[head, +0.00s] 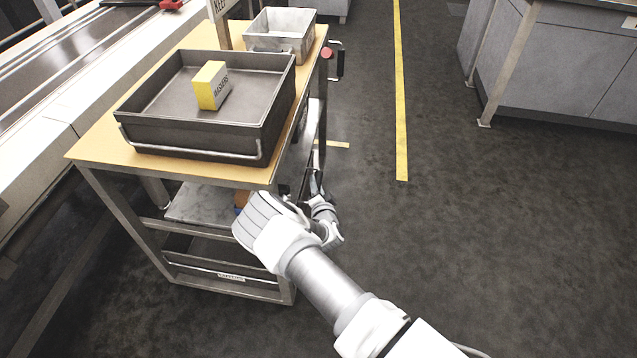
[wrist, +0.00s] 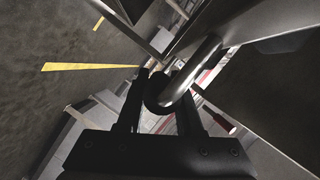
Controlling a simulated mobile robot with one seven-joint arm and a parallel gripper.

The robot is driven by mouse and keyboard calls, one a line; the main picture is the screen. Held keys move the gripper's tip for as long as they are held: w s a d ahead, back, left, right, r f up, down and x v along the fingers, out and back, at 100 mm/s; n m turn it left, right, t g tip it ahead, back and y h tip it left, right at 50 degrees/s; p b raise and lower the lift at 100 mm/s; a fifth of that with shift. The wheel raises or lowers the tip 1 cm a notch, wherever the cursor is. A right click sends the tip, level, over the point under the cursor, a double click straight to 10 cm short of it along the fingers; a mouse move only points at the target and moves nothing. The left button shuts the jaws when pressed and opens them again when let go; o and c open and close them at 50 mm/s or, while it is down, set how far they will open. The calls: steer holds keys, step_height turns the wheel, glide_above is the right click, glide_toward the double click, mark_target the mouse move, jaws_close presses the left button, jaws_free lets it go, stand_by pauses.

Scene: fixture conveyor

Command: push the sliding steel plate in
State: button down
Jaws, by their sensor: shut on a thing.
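A grey steel plate (head: 200,205) shows under the cart's wooden top in the head view, partly hidden by my arm. My gripper (wrist: 160,88) is shut on a bent round metal bar handle (wrist: 207,62) in the wrist view; the bar passes between the two dark fingers. A large dark flat metal surface (wrist: 265,95) lies to the right of the handle. I cannot tell for sure whether the handle belongs to the plate. In the head view my wrist is at the cart's near right corner, and it hides the fingers and the handle.
The cart's wooden top (head: 95,145) carries a dark tray (head: 195,140) with a yellow box (head: 211,86), and a grey bin (head: 283,30). A lower drawer (head: 205,268) sits beneath. A conveyor (head: 60,60) runs along the left. The floor right of the cart is clear.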

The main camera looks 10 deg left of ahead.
steer(key=shift+a, duration=0.45)
steer(key=c, duration=0.6)
jaws_free()
steer(key=shift+d, duration=0.1)
steer(key=shift+s+d, duration=0.1)
steer(key=shift+s, duration=0.05)
steer(key=shift+s+d+r, duration=0.1)
steer(key=shift+s+r, duration=0.05)
steer(key=shift+s, duration=0.15)
steer(key=p+v, duration=0.5)
steer(key=v, duration=1.1)
steer(key=shift+s+r, duration=0.1)
steer(key=shift+s, duration=0.15)
